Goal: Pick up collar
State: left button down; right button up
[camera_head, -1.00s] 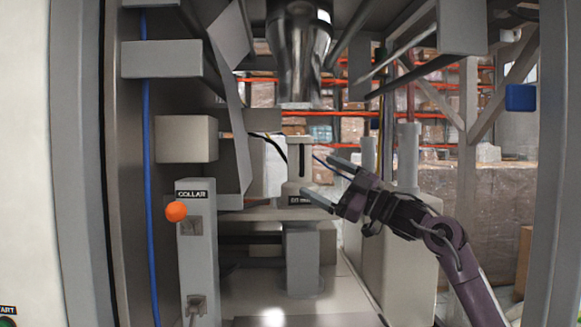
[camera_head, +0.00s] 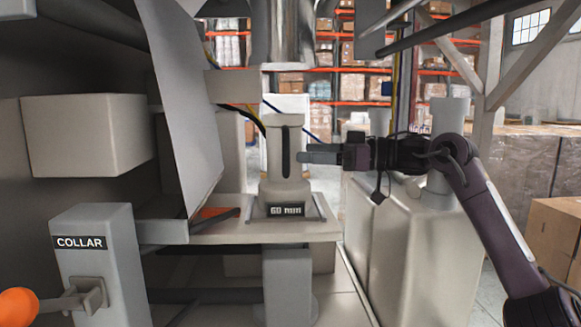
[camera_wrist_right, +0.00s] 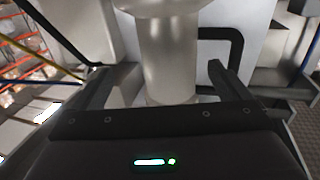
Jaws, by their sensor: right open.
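The collar (camera_head: 274,165) is a pale upright tube with a wide foot, a black handle on its near side and a plate that seems to read "60 mm". It stands upright on a flat shelf (camera_head: 318,231) in the middle of the head view. My right gripper (camera_head: 305,155) comes in level from the right, its fingertips close beside the tube. In the right wrist view the open fingers (camera_wrist_right: 158,78) spread to either side of the tube (camera_wrist_right: 165,55). The black handle (camera_wrist_right: 238,45) shows right of it. Contact cannot be told. My left gripper is not in view.
A grey post (camera_head: 92,262) labelled "COLLAR" with an orange-knobbed lever (camera_head: 17,306) stands front left. A slanted grey panel (camera_head: 178,100) rises left of the collar, and a shiny metal tube (camera_head: 290,35) hangs above it. A pale cabinet (camera_head: 410,235) stands right, below my forearm.

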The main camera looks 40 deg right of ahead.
aim_at(303, 146)
jog(key=a+p, duration=0.1)
jog(key=w+a+r, duration=0.1)
jog(key=a+p, duration=0.1)
jog(key=shift+w+a+r+p, duration=0.2)
jog(key=shift+w+a+p, duration=0.1)
jog(key=shift+w+a, duration=0.1)
jog(key=w+p, duration=0.2)
jog(key=w+a+p, duration=0.1)
jog(key=shift+w+f, duration=0.25)
jog(key=shift+a, duration=0.3)
jog(key=shift+d, duration=0.2)
jog(key=c, duration=0.6)
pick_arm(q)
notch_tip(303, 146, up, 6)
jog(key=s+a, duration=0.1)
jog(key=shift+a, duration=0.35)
pick_arm(e)
jog(key=shift+r, duration=0.1)
jog(key=c, duration=1.3)
